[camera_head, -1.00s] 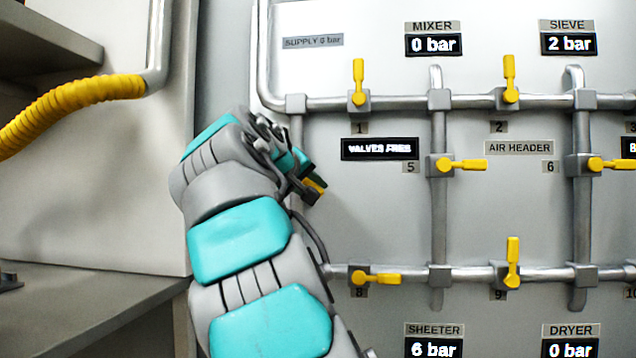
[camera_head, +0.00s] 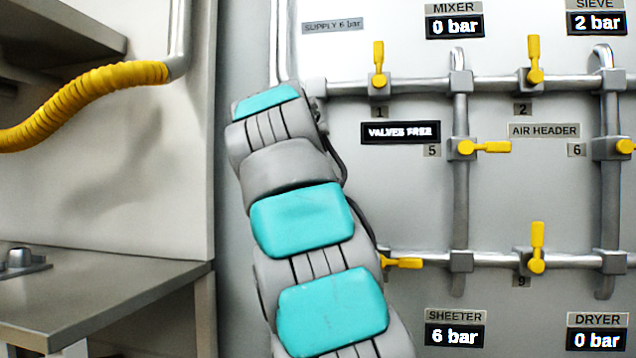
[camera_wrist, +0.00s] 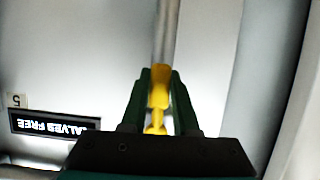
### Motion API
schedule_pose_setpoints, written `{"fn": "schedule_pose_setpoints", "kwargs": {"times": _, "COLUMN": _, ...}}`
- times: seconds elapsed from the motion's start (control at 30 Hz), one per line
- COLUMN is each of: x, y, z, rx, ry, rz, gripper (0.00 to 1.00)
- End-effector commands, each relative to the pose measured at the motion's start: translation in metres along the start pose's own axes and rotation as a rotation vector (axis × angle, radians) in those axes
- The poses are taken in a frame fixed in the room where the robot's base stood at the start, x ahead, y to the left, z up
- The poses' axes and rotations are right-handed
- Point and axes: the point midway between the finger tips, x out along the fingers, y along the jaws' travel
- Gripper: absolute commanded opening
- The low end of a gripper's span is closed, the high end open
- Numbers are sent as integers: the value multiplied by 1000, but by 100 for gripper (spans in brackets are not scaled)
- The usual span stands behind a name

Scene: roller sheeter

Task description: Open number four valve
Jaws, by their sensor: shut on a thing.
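In the wrist view my gripper (camera_wrist: 161,78) has its two dark green fingers closed on a yellow valve handle (camera_wrist: 158,96). The handle lies roughly in line with a grey pipe (camera_wrist: 166,35) behind it. The picture is upside down, with the VALVES FREE sign (camera_wrist: 45,124) and the number 5 plate (camera_wrist: 16,101) beside it. In the head view my arm covers the gripper and this valve at the panel's left side. No number 4 label shows, so I cannot read which valve this is.
Other yellow valves stand near: valve 1 (camera_head: 379,66), valve 2 (camera_head: 534,60), valve 5 (camera_head: 482,147) and a partly hidden lower one (camera_head: 403,263). The SHEETER display (camera_head: 455,335) reads 6 bar. A yellow hose (camera_head: 95,85) and grey counter (camera_head: 110,285) are at left.

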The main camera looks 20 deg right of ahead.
Motion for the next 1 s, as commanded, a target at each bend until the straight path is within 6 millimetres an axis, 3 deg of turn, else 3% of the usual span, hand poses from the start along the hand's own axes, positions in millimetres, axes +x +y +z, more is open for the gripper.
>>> {"fn": "schedule_pose_setpoints", "kwargs": {"times": 0.6, "x": 1, "y": -3, "z": 0, "rx": 37, "ry": -1, "rz": -16, "gripper": 0}}
{"fn": "schedule_pose_setpoints", "kwargs": {"times": 0.63, "x": 1, "y": -3, "z": 0, "rx": 37, "ry": -1, "rz": -16, "gripper": 31}}
{"fn": "schedule_pose_setpoints", "kwargs": {"times": 0.87, "x": 0, "y": -3, "z": 0, "rx": 37, "ry": -1, "rz": -16, "gripper": 57}}
{"fn": "schedule_pose_setpoints", "kwargs": {"times": 1.0, "x": 0, "y": -3, "z": 0, "rx": 36, "ry": 0, "rz": -15, "gripper": 59}}
